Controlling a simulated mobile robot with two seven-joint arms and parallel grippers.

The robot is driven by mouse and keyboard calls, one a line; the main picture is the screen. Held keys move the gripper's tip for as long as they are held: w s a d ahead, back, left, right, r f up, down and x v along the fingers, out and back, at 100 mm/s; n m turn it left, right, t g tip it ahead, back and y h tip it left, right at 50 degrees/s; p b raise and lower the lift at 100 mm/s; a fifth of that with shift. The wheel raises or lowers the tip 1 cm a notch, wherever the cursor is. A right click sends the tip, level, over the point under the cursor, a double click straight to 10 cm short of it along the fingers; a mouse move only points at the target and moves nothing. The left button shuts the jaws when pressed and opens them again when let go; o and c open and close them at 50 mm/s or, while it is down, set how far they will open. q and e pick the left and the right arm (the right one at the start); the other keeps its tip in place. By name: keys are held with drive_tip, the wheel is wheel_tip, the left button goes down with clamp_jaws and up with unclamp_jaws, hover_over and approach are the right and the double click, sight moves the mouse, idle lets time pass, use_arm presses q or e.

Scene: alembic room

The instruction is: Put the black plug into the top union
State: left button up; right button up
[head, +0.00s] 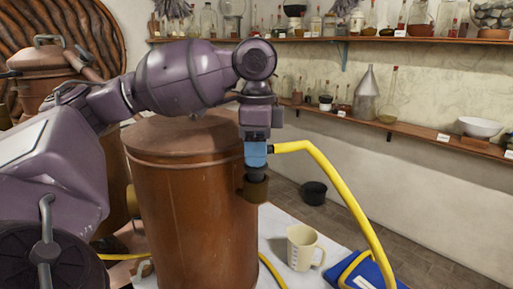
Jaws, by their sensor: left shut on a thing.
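My left gripper (257,137) points straight down at the right side of a large copper vessel (190,215). It is shut on a blue fitting (256,154) from which a yellow hose (336,180) leads off to the right. The black plug (257,174) is the dark lower end of this fitting and points down, upright. Directly below it is the top union (255,190), a short brown upright socket on the vessel's side. The plug's tip meets the union's mouth in the picture; I cannot tell how far inside it is. My right gripper is out of view.
A beige measuring jug (302,248) stands right of the vessel. A black bucket (314,192) is on the floor. Shelves (430,133) with glassware line the back wall.

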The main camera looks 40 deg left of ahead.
use_arm(q)
drive_tip(key=shift+f, duration=1.15)
idle(2.9)
drive_tip(key=o, duration=1)
drive_tip(key=shift+r, duration=0.15)
drive_tip(key=shift+r, duration=3.3)
